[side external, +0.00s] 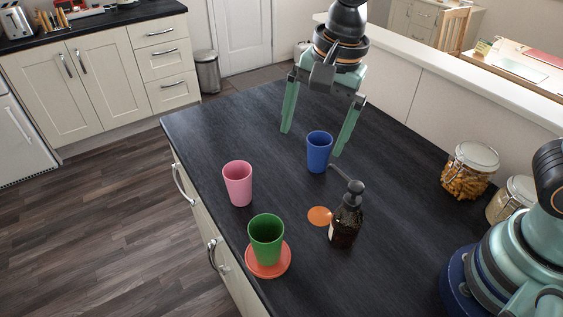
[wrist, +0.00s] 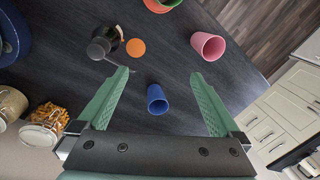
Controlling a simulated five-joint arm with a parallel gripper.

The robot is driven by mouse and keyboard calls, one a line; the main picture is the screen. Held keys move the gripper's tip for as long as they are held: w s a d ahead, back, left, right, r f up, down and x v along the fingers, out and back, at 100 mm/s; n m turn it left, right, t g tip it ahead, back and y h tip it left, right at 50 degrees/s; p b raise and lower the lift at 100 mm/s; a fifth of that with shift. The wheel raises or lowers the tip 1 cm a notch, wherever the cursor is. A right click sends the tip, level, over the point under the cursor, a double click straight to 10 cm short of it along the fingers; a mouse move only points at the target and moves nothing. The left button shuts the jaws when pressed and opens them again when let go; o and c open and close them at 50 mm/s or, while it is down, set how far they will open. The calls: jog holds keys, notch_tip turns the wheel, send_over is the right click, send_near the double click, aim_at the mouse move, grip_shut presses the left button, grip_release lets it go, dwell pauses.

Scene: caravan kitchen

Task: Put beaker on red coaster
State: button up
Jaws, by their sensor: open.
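A green beaker (side external: 266,238) stands upright on the red coaster (side external: 283,266) near the counter's front edge. In the wrist view the red coaster (wrist: 155,6) is cut by the top edge, with a little of the green beaker (wrist: 172,2) beside it. A pink beaker (side external: 238,184) and a blue beaker (side external: 319,152) stand on the bare counter. My gripper (side external: 311,142) is open and empty above the counter, close to the blue beaker. In the wrist view the blue beaker (wrist: 157,100) appears between the fingers (wrist: 165,75), and the pink beaker (wrist: 208,46) lies beyond them.
A dark pump bottle (side external: 346,218) stands beside a flat orange disc (side external: 320,215), right of the green beaker. Two lidded jars, one of pasta (side external: 468,170) and one pale (side external: 511,199), stand at the right. The counter's far left part is clear.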

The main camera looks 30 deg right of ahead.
jog(key=s+d+r+n+t, duration=0.1)
jog(key=s+d+n+t, duration=0.1)
jog(key=d+n, duration=0.4)
jog(key=s+d+r+n+t+h, duration=0.1)
jog(key=d+n, duration=0.4)
jog(key=d, duration=0.6)
jog(key=shift+s+d+r+n+t, duration=0.35)
jog(key=shift+s+r, duration=0.2)
jog(key=shift+r, duration=0.2)
